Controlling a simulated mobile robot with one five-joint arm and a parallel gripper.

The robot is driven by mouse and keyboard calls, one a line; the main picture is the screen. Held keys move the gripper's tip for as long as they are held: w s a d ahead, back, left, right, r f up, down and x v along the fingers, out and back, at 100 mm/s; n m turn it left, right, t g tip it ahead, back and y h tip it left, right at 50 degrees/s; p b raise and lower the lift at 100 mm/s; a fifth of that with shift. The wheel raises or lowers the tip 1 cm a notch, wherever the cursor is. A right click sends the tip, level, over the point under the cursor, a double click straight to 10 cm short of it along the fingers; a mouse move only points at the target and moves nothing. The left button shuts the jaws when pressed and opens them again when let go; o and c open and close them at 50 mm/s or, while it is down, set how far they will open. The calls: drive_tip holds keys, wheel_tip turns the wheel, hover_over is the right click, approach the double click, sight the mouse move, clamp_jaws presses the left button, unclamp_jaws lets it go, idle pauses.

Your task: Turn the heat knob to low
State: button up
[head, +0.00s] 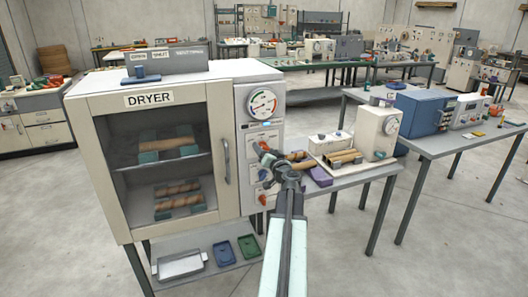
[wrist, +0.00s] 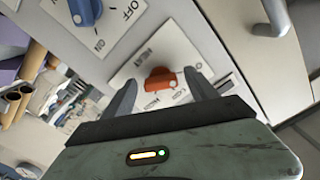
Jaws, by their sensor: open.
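The heat knob is an orange-red knob (wrist: 160,80) on a pale plate marked HEAT (wrist: 133,70) on the dryer's control panel. In the wrist view it sits between the two fingers of my open gripper (wrist: 161,93), with gaps showing at both sides. The smaller lettering around the knob is too small to read surely, so its setting cannot be told. In the head view my gripper (head: 267,156) is at the panel of the dryer (head: 228,150), below the round gauge (head: 262,104), and largely hides the heat knob.
A blue ON/OFF knob (wrist: 86,11) is beside the heat plate. The door handle (wrist: 272,18) stands out nearby. Another red knob (head: 263,198) is lower on the panel. A bench (head: 345,178) with rolls and a white machine (head: 376,133) is close at right.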

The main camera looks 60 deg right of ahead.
drive_tip(key=c, duration=1.4)
drive_tip(key=shift+o, duration=0.2)
drive_tip(key=m, duration=1.1)
drive_tip(key=shift+a+r+m, duration=0.15)
drive_tip(key=shift+m, duration=0.15)
drive_tip(key=o, duration=1.4)
drive_tip(key=shift+c, duration=0.2)
